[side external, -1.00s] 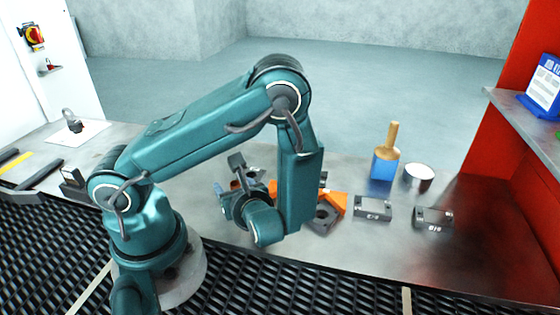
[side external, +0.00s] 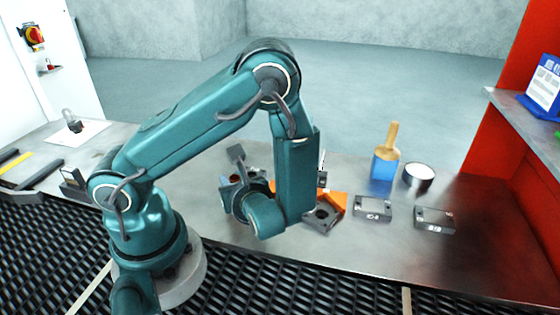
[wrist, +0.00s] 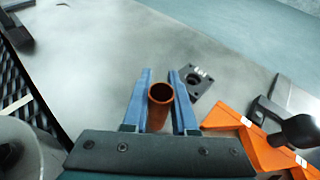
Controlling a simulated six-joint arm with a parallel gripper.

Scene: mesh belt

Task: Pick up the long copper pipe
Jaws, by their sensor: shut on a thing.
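The copper pipe (wrist: 160,94) shows in the wrist view as an open round end with its tube running down between my blue fingers. My gripper (wrist: 160,74) is shut on it, one finger on each side. How far the pipe extends and whether its lower end touches the table are hidden.
A dark block with a hole (wrist: 193,84) and an orange piece (wrist: 250,138) lie close to the right of my gripper. Two grey blocks (side external: 372,208) (side external: 434,220), a brush in a blue holder (side external: 384,166) and a round white-topped tin (side external: 419,176) stand further right. A red shelf unit (side external: 500,130) bounds the right side.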

